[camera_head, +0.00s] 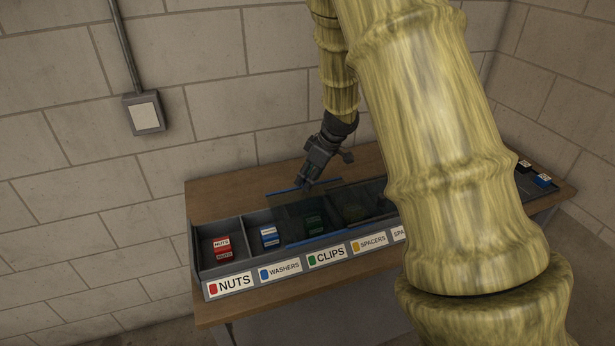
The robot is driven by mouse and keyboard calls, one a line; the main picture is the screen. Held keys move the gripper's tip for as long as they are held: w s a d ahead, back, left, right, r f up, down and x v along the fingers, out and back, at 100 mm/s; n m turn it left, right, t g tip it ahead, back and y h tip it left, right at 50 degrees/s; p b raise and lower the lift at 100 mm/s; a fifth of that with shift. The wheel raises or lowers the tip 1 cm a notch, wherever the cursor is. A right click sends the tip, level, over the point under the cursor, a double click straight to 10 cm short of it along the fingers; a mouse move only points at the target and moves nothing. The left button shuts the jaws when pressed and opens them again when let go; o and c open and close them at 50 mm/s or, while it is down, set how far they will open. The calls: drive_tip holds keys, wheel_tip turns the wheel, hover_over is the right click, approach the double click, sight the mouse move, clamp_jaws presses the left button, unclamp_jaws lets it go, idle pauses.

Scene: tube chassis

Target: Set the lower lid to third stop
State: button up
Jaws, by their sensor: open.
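A tinted see-through lid (292,213) with blue strips along its back and front edges lies over the long bin tray, over the clips section and beside the washers section. A second dark tinted pane (372,190) seems to lie to its right; which of the two is lower I cannot tell. My gripper (303,184) points down at the lid's back blue edge, open. Whether it touches the edge cannot be told. My arm hides the right part of the tray and lids.
The grey tray (200,262) stands on a wooden bench (222,194). Red boxes (223,247) sit in the nuts bin and blue-white boxes (269,237) in the washers bin. Small dark blocks (543,180) stand at the right end. A block wall rises close behind.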

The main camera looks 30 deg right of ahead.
sight(319, 185)
drive_tip(key=shift+w+a+f, duration=0.15)
drive_tip(key=shift+w+f, duration=0.5)
drive_tip(key=shift+f, duration=0.2)
drive_tip(key=shift+s+r, duration=0.25)
drive_tip(key=shift+s, duration=0.05)
drive_tip(key=shift+w+f, duration=0.1)
drive_tip(key=shift+w, duration=0.05)
clamp_jaws()
drive_tip(key=shift+d+f+b, duration=0.1)
drive_tip(key=shift+d+b, duration=0.25)
drive_tip(key=shift+d, duration=0.25)
drive_tip(key=shift+s+d+b, duration=0.25)
drive_tip(key=shift+d, duration=0.5)
drive_tip(key=shift+s+d+b, duration=0.2)
drive_tip(key=shift+d+b, duration=0.05)
drive_tip(key=shift+d, duration=0.5)
unclamp_jaws()
